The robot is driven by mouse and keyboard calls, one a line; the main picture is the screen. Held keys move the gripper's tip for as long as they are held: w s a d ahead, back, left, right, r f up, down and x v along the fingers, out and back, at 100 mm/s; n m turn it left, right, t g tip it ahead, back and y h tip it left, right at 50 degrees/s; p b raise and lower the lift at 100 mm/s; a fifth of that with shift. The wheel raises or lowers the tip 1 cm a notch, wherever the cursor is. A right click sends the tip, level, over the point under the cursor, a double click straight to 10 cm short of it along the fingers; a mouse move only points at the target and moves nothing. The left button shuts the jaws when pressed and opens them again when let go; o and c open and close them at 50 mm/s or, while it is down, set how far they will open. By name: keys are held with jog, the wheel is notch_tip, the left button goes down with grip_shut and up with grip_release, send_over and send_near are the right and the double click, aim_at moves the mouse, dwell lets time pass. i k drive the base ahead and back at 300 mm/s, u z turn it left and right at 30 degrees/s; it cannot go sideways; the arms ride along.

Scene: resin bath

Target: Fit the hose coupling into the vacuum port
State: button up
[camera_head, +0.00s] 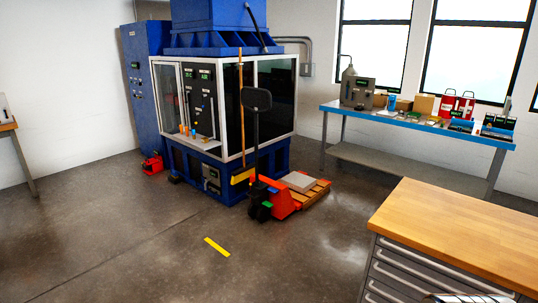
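I cannot make out the hose coupling or the vacuum port at this distance. A large blue machine (201,148) with a white-framed glazed enclosure stands at the back centre. It has a dark panel (199,97) with green displays, and a small grey unit (211,178) is set in its lower front. Whether the port is on it I cannot tell.
An orange pallet jack (283,199) with a grey slab stands right of the machine. A blue-topped bench (345,107) with several instruments is along the back wall. A wood-topped drawer cabinet (465,226) blocks the right foreground. Floor around a yellow strip (217,246) is clear.

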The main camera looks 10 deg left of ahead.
aim_at(207, 129)
jog(key=u, duration=0.35)
jog(key=i, duration=0.9)
jog(key=u, duration=0.8)
jog(key=i, duration=2.9)
jog(key=z, duration=0.3)
